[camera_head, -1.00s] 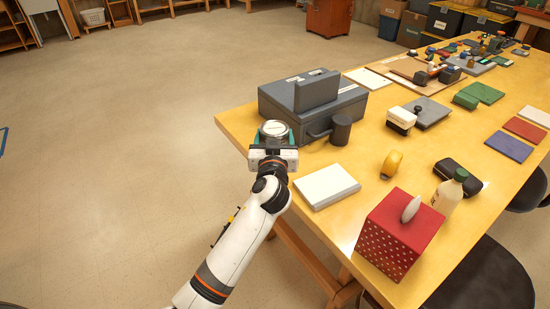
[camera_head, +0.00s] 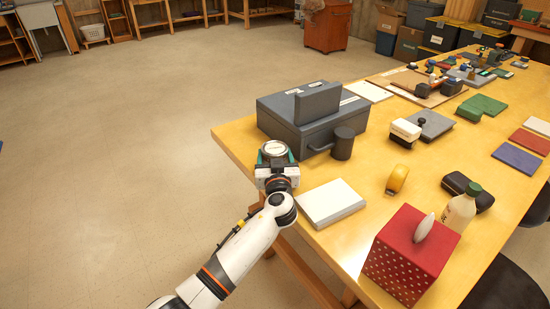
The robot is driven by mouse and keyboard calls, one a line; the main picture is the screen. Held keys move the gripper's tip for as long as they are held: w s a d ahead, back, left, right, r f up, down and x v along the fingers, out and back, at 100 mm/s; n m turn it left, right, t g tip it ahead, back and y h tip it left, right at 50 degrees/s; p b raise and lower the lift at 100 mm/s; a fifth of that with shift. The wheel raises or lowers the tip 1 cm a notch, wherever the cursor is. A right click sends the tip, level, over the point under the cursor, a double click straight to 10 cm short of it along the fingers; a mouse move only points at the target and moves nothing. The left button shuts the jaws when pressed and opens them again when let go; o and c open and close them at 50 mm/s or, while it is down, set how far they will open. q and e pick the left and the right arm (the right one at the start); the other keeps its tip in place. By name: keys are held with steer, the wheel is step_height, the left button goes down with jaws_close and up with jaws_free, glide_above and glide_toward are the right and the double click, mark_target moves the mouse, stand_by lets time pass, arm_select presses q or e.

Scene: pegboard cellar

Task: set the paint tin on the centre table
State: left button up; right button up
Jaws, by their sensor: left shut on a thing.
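The paint tin (camera_head: 273,150) has a pale round lid and shows just beyond my left gripper (camera_head: 275,160). My left gripper is shut on the tin, with teal-tipped fingers at its sides. It is at the left edge of the long yellow wooden table (camera_head: 237,141), in front of a grey box. Whether the tin touches the tabletop cannot be told. Most of the tin's body is hidden by the gripper. My right gripper is not in view.
Close to the tin are the grey box (camera_head: 290,120), a dark mug (camera_head: 343,143) and a white book (camera_head: 330,203). Open floor lies left.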

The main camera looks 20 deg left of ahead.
arm_select(q)
steer(key=o, duration=1.2)
steer(key=b+v, duration=0.1)
steer(key=v, duration=1.1)
steer(key=shift+d+f, duration=0.1)
